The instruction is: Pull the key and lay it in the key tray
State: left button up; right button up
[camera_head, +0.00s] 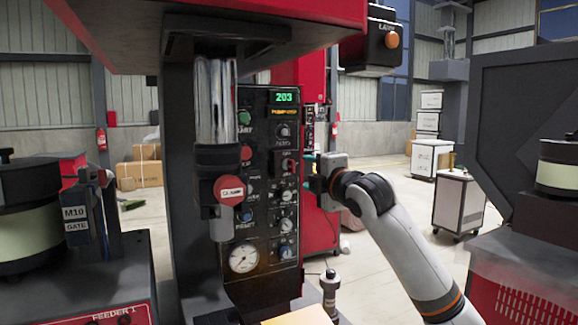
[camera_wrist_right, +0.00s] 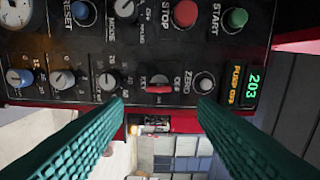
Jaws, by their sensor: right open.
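A control panel (camera_head: 262,185) stands on the dark machine column. A small red piece that looks like the key (camera_wrist_right: 159,88) sits in a switch on the panel; it also shows in the head view (camera_head: 289,164). My right gripper (camera_wrist_right: 160,102) is open, its green fingers on either side of the red piece's line, with nothing between them. In the head view the right gripper (camera_head: 313,182) is beside the panel's right edge, facing it. I cannot tell whether the fingers touch the panel. I cannot make out a key tray. My left gripper is not in view.
Start and stop buttons, knobs and a gauge (camera_head: 243,258) surround the key switch. A chrome cylinder with a red clamp knob (camera_head: 229,190) stands in front of the panel's left side. A pale orange surface (camera_head: 292,316) shows at the bottom edge. A grey cart (camera_head: 458,203) stands behind.

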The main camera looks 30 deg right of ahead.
aim_at(294, 167)
jog(key=w, duration=0.2)
jog(key=w+p, duration=0.1)
jog(key=w, duration=0.2)
jog(key=shift+d, duration=0.2)
jog(key=w+p, duration=0.3)
jog(key=shift+d+r+p, duration=0.15)
jog(key=shift+d+p, duration=0.1)
jog(key=shift+p, duration=0.1)
jog(key=shift+w+p, duration=0.35)
jog(key=shift+w, duration=0.05)
jog(key=shift+w+f, duration=0.25)
jog(key=shift+r, duration=0.1)
jog(key=shift+p, duration=0.35)
jog(key=shift+s, duration=0.1)
jog(key=shift+p, duration=0.3)
